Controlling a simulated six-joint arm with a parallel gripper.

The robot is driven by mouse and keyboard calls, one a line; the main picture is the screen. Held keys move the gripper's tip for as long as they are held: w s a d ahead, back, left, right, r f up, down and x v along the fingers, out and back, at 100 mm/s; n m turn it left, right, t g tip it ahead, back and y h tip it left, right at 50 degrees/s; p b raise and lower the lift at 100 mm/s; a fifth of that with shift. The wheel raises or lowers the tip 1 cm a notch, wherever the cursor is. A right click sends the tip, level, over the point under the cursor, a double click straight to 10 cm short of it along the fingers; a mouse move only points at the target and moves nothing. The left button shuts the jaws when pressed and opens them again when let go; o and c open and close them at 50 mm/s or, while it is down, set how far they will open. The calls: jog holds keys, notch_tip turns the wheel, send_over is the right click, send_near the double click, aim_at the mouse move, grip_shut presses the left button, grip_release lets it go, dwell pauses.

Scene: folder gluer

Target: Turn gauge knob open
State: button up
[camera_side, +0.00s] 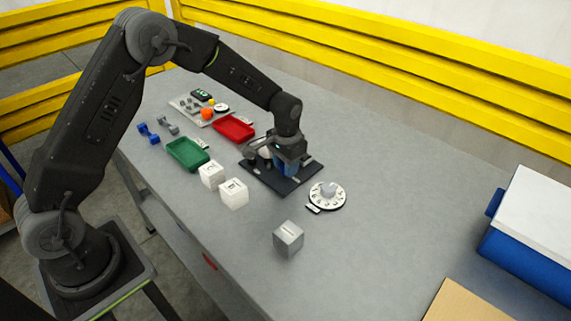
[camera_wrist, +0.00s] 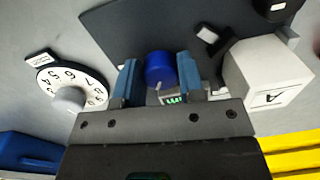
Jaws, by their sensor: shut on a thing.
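The blue knob (camera_wrist: 160,68) sits on a black plate (camera_wrist: 105,18) and has a pale mark on its near side. A small green display (camera_wrist: 174,99) shows beside it, partly hidden by my gripper. My gripper (camera_wrist: 160,78) is shut on the blue knob, with a blue finger on each side of it. In the side view my gripper (camera_side: 286,170) is low over the black plate (camera_side: 290,188). The knob is hidden there by the fingers.
A white numbered dial (camera_side: 327,195) with a grey knob lies right of the plate. A grey cube (camera_side: 288,238) and two white cubes (camera_side: 234,193) stand in front. Green (camera_side: 187,154) and red (camera_side: 234,128) trays are to the left. A blue white-lidded box (camera_side: 535,228) is far right.

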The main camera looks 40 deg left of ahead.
jog(key=n, duration=0.6)
jog(key=shift+w+d, duration=0.1)
jog(key=shift+n, duration=0.3)
dwell(0.3)
jog(key=o, duration=0.9)
